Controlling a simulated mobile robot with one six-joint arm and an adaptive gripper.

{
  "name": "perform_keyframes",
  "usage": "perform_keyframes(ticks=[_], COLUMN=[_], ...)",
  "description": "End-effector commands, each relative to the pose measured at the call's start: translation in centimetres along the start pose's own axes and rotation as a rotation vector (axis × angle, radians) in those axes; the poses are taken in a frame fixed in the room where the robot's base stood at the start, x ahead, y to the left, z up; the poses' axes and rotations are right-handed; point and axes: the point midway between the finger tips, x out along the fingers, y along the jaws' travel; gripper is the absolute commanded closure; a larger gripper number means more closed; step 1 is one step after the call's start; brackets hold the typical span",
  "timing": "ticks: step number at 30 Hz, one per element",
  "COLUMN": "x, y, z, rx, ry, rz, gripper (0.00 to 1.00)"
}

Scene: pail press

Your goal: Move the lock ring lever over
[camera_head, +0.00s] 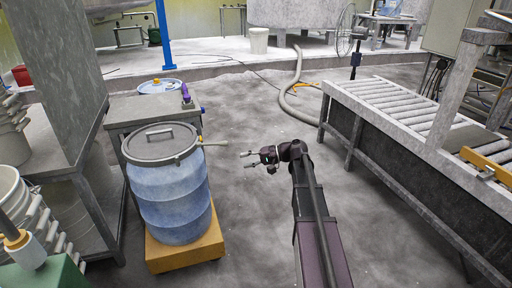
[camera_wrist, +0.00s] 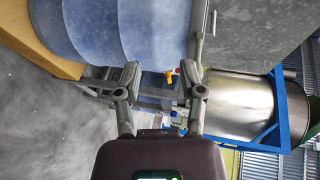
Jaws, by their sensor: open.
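A blue drum (camera_head: 172,195) stands upright on a yellow base, with a grey lid (camera_head: 160,140) on top. The lock ring lever (camera_head: 213,144) sticks out to the right from the lid's rim, with a pale end. My gripper (camera_head: 246,160) is open and empty, to the right of the drum and apart from the lever's end. In the wrist view my two fingers (camera_wrist: 161,76) are spread with nothing between them. The drum's side (camera_wrist: 100,28) fills the upper left there.
A grey table (camera_head: 140,105) with a purple tool (camera_head: 186,94) and a blue-rimmed container (camera_head: 160,86) stands behind the drum. A roller conveyor (camera_head: 400,110) stands at right. White buckets (camera_head: 10,190) are at far left. Floor between drum and conveyor is mostly clear, with a hose farther back.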

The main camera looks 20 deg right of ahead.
Motion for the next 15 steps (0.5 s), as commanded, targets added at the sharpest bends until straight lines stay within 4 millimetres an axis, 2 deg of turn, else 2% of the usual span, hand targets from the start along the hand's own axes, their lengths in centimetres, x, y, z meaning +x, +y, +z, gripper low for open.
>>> perform_keyframes(ticks=[1,7,12,15], x=[1.2,4.5,5.7,5.8], y=[0.6,3.9,6.7,8.1], z=[1.9,7.4,11.9,14.4], rx=[-0.005,-0.036,-0.078,-0.109], ry=[-0.018,-0.084,-0.134,-0.159], rz=[0.059,0.331,0.567,0.705], gripper=[0.49,0.49,0.49,0.49])
